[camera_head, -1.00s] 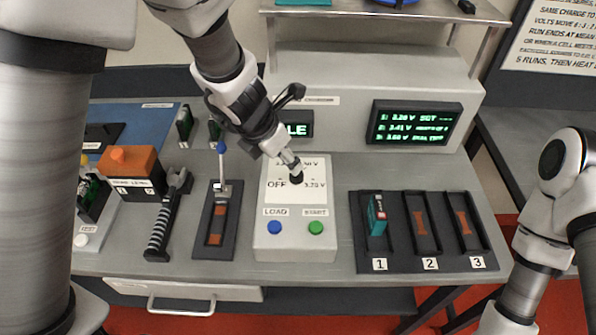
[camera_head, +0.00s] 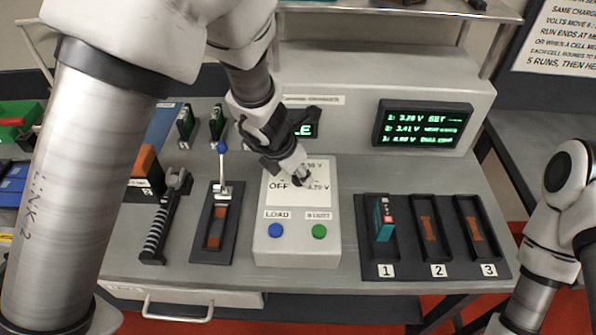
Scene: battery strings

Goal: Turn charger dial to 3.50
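The charger (camera_head: 296,248) is a light grey box with a white dial face (camera_head: 277,171). The face shows OFF at left, a label ending in .50 V at top and one that looks like 3.75 V at right. My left gripper (camera_head: 300,176) reaches down onto the middle of the face, its fingertips close together around the dial knob. The fingers hide most of the knob, so I cannot read its pointer. The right arm shows at the right edge, but its gripper is out of view.
A blue LOAD button (camera_head: 276,231) and a green START button (camera_head: 319,232) sit just below the dial. A lever switch (camera_head: 222,189) stands close at left. A numbered tray (camera_head: 408,264) at right holds a teal cell (camera_head: 384,219) in slot 1. A green-text screen (camera_head: 422,124) is behind.

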